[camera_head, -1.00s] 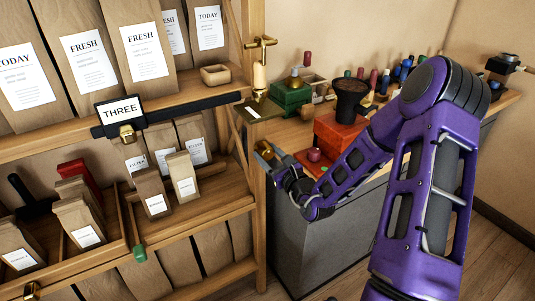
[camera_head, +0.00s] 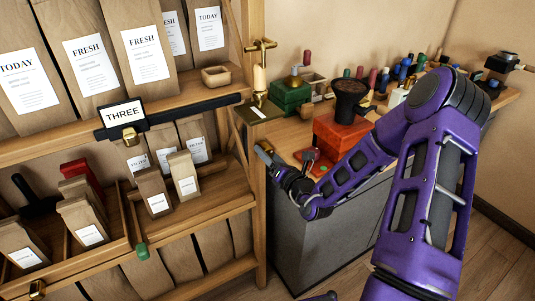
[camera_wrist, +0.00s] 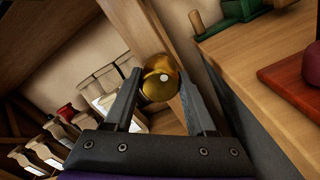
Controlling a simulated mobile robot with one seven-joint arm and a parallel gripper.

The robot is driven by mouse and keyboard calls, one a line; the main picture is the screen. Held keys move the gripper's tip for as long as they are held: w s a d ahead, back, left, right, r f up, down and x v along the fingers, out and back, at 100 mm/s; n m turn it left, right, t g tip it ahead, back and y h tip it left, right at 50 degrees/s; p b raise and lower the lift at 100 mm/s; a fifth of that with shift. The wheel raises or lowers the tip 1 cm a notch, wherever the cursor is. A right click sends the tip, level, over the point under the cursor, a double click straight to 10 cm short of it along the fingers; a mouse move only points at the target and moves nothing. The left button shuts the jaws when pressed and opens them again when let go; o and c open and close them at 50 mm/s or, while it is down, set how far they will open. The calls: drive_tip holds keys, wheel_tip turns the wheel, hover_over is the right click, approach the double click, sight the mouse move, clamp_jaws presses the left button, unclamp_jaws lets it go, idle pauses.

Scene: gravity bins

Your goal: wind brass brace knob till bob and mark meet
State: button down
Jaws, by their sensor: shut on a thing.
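A round brass knob (camera_wrist: 160,77) sits between the two fingers of my gripper (camera_wrist: 160,98) in the wrist view. The fingers are shut on it from both sides. In the head view my gripper (camera_head: 262,149) is at the right-hand post of the shelf, and the knob is mostly hidden there. Above it, a brass fixture (camera_head: 261,46) on the post has a pale cylinder (camera_head: 259,79) below its arm, over a small plate with a white label (camera_head: 257,112). I cannot tell for certain which parts are the bob and the mark.
A wooden counter (camera_head: 292,148) stands close to the right of my gripper, with a red grinder (camera_head: 340,139) and a green box (camera_head: 291,97) on it. Paper bags fill the shelf (camera_head: 215,205) at left. A green-tipped piece (camera_head: 142,252) hangs at the lower shelf's front.

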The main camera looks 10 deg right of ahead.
drive_tip(key=m, duration=0.6)
idle(0.6)
drive_tip(key=shift+c, duration=1.1)
unclamp_jaws()
